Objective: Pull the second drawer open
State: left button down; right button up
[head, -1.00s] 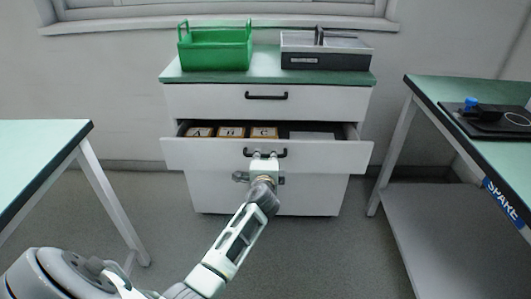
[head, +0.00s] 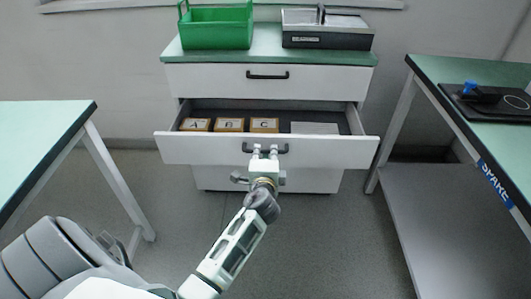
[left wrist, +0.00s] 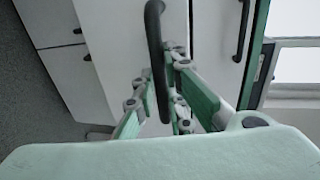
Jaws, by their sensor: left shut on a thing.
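The white cabinet (head: 270,58) has a green top. Its second drawer (head: 200,150) stands well open toward me. Inside lie boxes lettered A (head: 196,124), B (head: 229,125) and C (head: 264,125), with a pale flat item (head: 315,128) to their right. My left gripper (head: 264,152) is shut on the black handle (head: 246,147) of this drawer. In the left wrist view the fingers (left wrist: 160,88) close around the dark handle bar (left wrist: 154,40). The top drawer with its own black handle (head: 267,75) is shut. My right gripper is not in view.
A green bin (head: 216,28) and a grey-black toolbox (head: 328,30) stand on the cabinet top. A table (head: 40,140) stands at left. A workbench (head: 480,130) marked SPARE, with a black tray (head: 470,103), stands at right. Floor in front is clear.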

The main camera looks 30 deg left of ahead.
pick_arm(q)
jog(key=c, duration=1.8)
grip_release()
jog(key=v, duration=1.2)
jog(key=shift+f, duration=0.1)
jog(key=shift+f, duration=0.1)
